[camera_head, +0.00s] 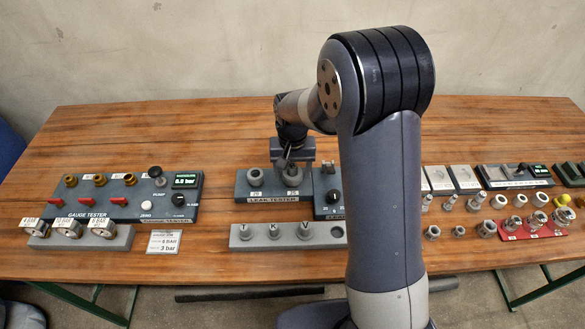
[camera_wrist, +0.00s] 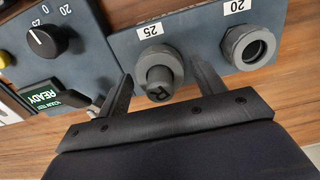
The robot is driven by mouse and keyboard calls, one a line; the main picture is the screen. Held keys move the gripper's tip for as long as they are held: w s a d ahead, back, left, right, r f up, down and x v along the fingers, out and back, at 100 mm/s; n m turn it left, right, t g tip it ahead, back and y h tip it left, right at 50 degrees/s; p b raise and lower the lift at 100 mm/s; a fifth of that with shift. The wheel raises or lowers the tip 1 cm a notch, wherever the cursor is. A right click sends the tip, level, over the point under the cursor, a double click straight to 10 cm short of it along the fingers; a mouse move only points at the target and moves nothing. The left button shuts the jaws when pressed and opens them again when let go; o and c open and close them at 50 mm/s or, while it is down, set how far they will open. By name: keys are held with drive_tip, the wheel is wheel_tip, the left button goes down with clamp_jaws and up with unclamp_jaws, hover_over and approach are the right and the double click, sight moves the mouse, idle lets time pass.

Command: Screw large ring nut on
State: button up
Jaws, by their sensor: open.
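The leak tester (camera_head: 272,200) stands at the middle of the table with two grey ports, labelled 20 and 25. In the wrist view, the port at 25 (camera_wrist: 159,92) has a wide grey ring around its base and a dark plug (camera_wrist: 162,88) marked with a letter like R. The port at 20 (camera_wrist: 252,46) carries a grey ring nut with an open bore. My gripper (camera_wrist: 160,72) is open, its fingers on either side of the 25 port. I cannot tell whether they touch it. In the head view my gripper (camera_head: 291,160) is over this port, partly hidden by my arm.
A grey rack (camera_head: 290,242) marked T, K and V lies in front of the tester. The gauge tester (camera_head: 125,198) is at left. Several loose rings and fittings, and a red tray (camera_head: 535,228), are at right. A dial (camera_wrist: 42,40) and READY display (camera_wrist: 45,96) adjoin the tester.

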drive_tip(key=n, duration=0.6)
drive_tip(key=shift+c, duration=0.3)
idle(0.4)
drive_tip(key=c, duration=0.9)
drive_tip(key=shift+c, duration=0.2)
drive_tip(key=m, duration=0.6)
